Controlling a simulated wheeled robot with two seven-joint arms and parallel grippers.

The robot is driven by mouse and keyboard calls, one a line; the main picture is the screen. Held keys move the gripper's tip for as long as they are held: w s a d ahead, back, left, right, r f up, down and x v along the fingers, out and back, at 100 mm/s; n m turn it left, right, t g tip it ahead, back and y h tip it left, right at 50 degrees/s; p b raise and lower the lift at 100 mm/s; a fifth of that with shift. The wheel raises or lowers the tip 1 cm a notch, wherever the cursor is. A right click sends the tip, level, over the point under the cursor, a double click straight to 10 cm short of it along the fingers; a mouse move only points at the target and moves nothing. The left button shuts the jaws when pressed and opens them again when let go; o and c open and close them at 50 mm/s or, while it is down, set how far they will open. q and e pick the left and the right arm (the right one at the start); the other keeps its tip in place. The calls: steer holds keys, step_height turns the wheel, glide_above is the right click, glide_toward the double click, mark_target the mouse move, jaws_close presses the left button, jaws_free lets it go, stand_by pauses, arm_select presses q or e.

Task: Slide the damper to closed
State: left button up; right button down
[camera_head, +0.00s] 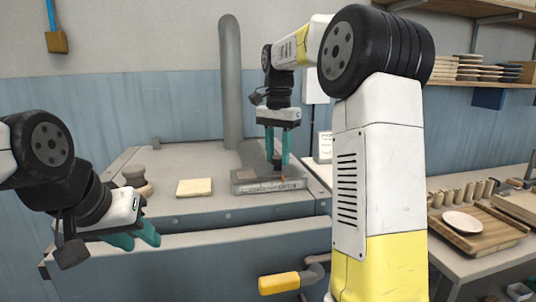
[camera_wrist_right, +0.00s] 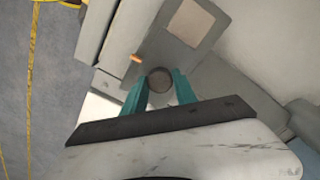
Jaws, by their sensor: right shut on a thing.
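A small orange mark (camera_wrist_right: 136,58) lies beside the knob. My left gripper (camera_head: 141,241) is empty in front of the dryer at left; its finger gap is unclear.
A grey vertical pipe (camera_head: 231,85) rises behind the damper. A pale square slab (camera_head: 194,187) and a round stacked piece (camera_head: 135,178) sit to its left. A yellow handle (camera_head: 279,283) sticks out below. A side table at right holds a wooden tray (camera_head: 485,238).

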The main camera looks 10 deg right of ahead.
steer(key=a, duration=0.6)
steer(key=shift+s+a, duration=0.1)
steer(key=shift+a, duration=0.05)
steer(key=c, duration=1)
jaws_free()
steer(key=shift+a, duration=0.15)
steer(key=shift+o, duration=0.2)
steer(key=shift+r, duration=0.2)
step_height(320, 180, up, 7)
steer(key=shift+r, duration=0.2)
steer(key=shift+s, duration=0.1)
